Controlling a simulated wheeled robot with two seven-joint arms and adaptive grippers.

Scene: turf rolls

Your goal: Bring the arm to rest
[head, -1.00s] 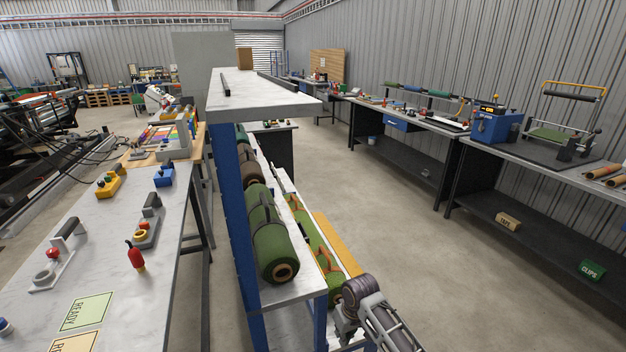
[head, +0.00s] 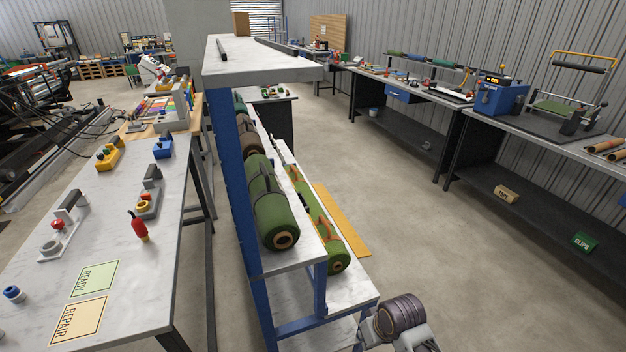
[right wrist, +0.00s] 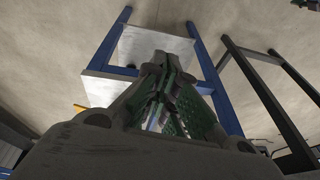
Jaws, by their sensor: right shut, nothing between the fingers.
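My right arm (head: 400,318) shows at the bottom of the head view, in front of the rack's near end and slightly right of it. Its gripper's fingers are not clear there. In the right wrist view my right gripper (right wrist: 163,62) is shut, with its green-padded fingers together and nothing between them. It points toward the blue-framed rack (right wrist: 106,43), which has a pale shelf. My left arm and gripper are not in view.
Green turf rolls (head: 270,205) lie on the blue rack (head: 322,288), with another roll (head: 335,258) on its lower shelf. A workbench (head: 160,285) stands left of it. Benches (head: 535,150) line the right wall. The floor (head: 420,230) between is clear.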

